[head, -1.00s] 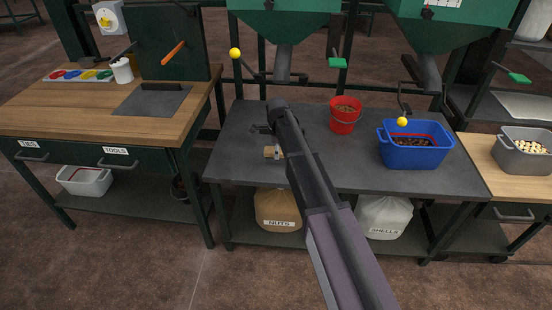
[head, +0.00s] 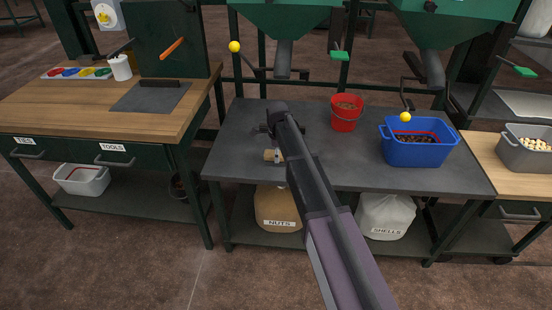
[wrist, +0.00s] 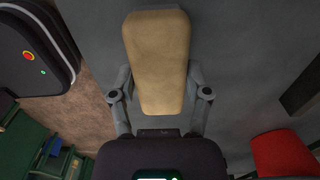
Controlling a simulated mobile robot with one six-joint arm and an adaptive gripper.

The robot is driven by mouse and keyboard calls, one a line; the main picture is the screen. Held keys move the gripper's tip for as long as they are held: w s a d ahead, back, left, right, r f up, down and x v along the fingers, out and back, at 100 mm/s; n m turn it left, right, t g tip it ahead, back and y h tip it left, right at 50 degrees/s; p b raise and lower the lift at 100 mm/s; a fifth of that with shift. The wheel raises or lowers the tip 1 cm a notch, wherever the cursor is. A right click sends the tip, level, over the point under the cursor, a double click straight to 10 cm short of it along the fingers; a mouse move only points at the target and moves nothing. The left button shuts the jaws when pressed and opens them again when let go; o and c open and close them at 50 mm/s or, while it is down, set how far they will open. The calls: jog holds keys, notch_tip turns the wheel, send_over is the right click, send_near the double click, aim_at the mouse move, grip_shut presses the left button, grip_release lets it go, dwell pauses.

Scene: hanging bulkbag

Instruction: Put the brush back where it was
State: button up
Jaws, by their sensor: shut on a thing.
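The brush shows as a tan wooden block with rounded corners in the wrist view (wrist: 157,60). My gripper (wrist: 159,82) has one finger on each side of it and is shut on it. In the head view, the tan end of the brush (head: 271,156) sticks out below my gripper (head: 272,142), over the left part of the grey bench (head: 240,165). My wrist and arm hide much of the brush there. I cannot tell whether the brush touches the bench top, and its bristles are not visible.
A red bucket (head: 346,120) and a blue tub (head: 414,150) stand to the right on the grey bench. Two green hoppers with chutes and yellow-knobbed levers hang above. A wooden workbench (head: 60,110) with a grey mat (head: 140,98) stands at left. The bench's left front is clear.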

jog(key=shift+f, duration=0.25)
jog(key=o, duration=1)
jog(key=shift+r, duration=0.25)
notch_tip(320, 180, up, 12)
jog(key=p, duration=1.2)
jog(key=shift+s+d, duration=0.1)
dwell(0.5)
